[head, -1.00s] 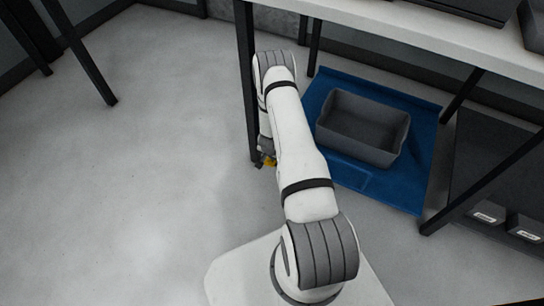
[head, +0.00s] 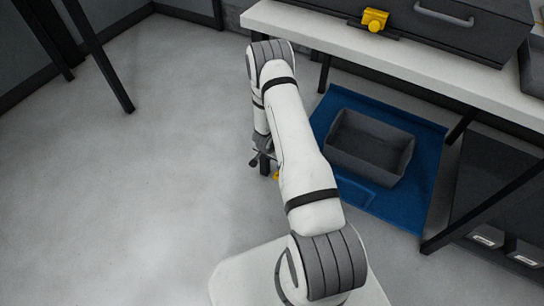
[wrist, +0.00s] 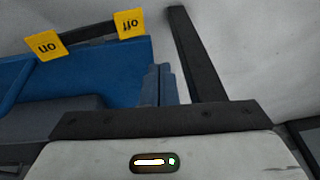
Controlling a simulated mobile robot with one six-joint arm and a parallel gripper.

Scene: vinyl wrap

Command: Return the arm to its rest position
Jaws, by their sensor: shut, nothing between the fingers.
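My white arm reaches up the middle of the head view, over the floor and in front of the bench.
A grey bin (head: 370,148) stands on a blue mat (head: 428,160) under the white bench (head: 330,38). A yellow item (head: 374,20) sits on the bench. The wrist view shows yellow "on" (wrist: 46,46) and "off" (wrist: 130,23) tags. Floor at left is clear.

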